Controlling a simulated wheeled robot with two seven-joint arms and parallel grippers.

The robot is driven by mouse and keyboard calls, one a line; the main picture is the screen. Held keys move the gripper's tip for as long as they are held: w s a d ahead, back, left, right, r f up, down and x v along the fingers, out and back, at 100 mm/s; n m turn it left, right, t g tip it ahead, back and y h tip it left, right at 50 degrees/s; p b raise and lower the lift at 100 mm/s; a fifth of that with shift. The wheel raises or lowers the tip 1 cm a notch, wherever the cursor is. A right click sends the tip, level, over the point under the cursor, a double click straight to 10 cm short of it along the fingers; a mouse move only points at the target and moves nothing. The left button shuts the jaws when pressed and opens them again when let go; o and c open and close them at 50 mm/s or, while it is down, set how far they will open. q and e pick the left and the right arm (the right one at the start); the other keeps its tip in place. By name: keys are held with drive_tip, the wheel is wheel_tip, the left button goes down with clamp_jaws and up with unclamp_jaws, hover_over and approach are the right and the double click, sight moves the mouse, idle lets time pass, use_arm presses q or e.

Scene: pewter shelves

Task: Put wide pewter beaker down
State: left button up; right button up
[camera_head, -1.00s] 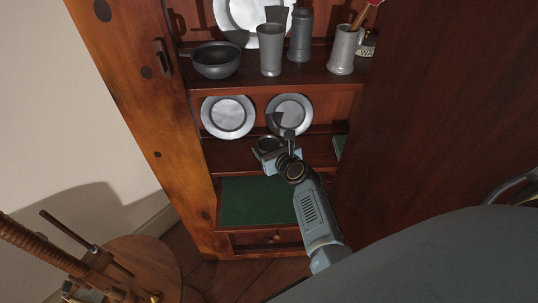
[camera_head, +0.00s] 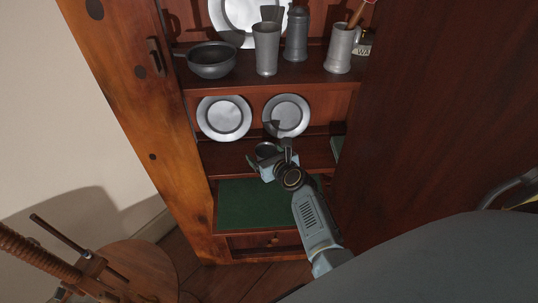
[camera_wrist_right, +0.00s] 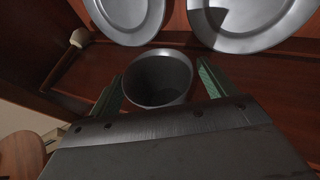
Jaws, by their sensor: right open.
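The wide pewter beaker (camera_wrist_right: 158,78) stands upright on the middle shelf in the right wrist view, its open mouth facing up toward the camera. It also shows in the head view (camera_head: 266,149), partly hidden by my right gripper. My right gripper (camera_wrist_right: 160,88) is open, with one green-lined finger on each side of the beaker. A narrow gap shows beside the right finger; whether the left finger touches the beaker I cannot tell. In the head view my right gripper (camera_head: 263,160) reaches into the cupboard at the middle shelf. My left gripper is not in view.
Two pewter plates (camera_head: 223,118) (camera_head: 286,115) lean at the back of the middle shelf (camera_head: 228,157), close behind the beaker. The shelf above holds a pan (camera_head: 211,60), tall beaker (camera_head: 266,48) and tankards. A dark wooden panel (camera_head: 440,100) stands close on the right.

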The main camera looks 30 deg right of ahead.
drive_tip(key=shift+s+r, duration=0.2)
drive_tip(key=shift+r, duration=0.05)
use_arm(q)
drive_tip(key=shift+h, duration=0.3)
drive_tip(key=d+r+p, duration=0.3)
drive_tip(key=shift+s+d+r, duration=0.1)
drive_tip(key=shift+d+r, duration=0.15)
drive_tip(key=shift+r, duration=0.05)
use_arm(e)
drive_tip(key=v, duration=1.1)
drive_tip(key=shift+s, duration=0.3)
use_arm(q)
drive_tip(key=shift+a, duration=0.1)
